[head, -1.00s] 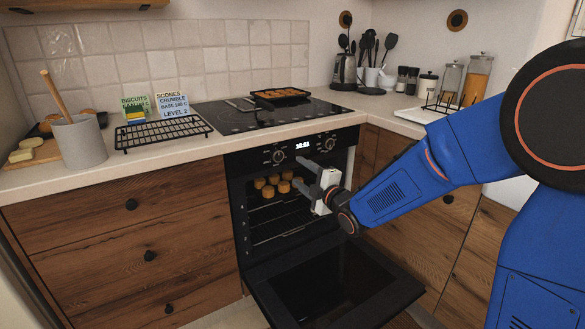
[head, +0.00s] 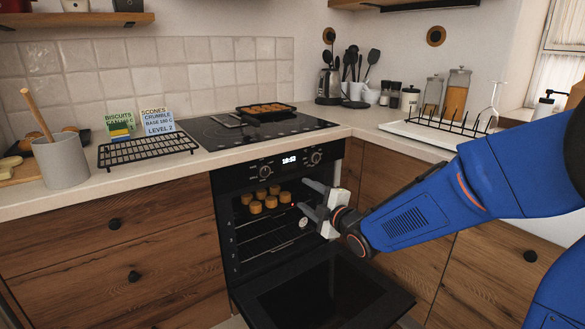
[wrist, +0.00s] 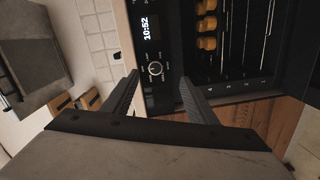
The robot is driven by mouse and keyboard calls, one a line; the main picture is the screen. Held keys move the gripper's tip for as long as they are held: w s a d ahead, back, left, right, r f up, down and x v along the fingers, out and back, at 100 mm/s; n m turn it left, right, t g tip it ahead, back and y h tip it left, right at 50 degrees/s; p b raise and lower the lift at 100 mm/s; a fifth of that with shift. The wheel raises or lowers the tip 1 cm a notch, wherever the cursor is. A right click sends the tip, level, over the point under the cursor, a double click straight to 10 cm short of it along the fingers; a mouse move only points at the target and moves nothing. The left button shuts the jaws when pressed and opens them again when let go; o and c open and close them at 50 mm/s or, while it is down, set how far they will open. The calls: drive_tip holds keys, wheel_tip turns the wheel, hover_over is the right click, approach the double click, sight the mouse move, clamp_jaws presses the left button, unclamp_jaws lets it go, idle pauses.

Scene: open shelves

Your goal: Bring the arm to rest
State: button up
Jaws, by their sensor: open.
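My gripper (head: 305,200) is open and empty. It is in front of the right side of the open oven (head: 262,215), apart from it, with its fingers pointing left in the head view. In the wrist view my gripper (wrist: 160,88) shows two spread dark fingers with nothing between them, and the oven's control panel (wrist: 154,50) lies beyond. My blue arm reaches in from the right of the head view. Several golden baked pieces (head: 270,206) sit on an upper level inside the oven. They also show in the wrist view (wrist: 206,28).
The oven door (head: 325,290) hangs open below my gripper. The hob holds a dark tray (head: 266,110) of baked goods. A black cooling rack (head: 147,149), recipe cards (head: 157,121) and a grey crock (head: 62,160) stand on the left counter. A dish rack (head: 455,125) is at right.

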drive_tip(key=s+d+f+m+g+h, duration=0.1)
drive_tip(key=s+d+m+g+h, duration=0.15)
drive_tip(key=s+d+m, duration=0.45)
drive_tip(key=s+d+m+g+h, duration=0.1)
drive_tip(key=s+d+m+h, duration=0.35)
drive_tip(key=d, duration=0.55)
drive_tip(key=s+d+f+m+g, duration=0.1)
drive_tip(key=s+d+m+g, duration=0.1)
drive_tip(key=s, duration=0.6)
drive_tip(key=s+d+f+m+g+h, duration=0.1)
drive_tip(key=s+m, duration=0.3)
drive_tip(key=s, duration=0.5)
drive_tip(key=s+d+f+m+g, duration=0.2)
drive_tip(key=s+d+m+g, duration=0.1)
drive_tip(key=s, duration=0.6)
drive_tip(key=shift+d+f, duration=0.15)
drive_tip(key=shift+d, duration=0.05)
drive_tip(key=shift+m+g, duration=0.25)
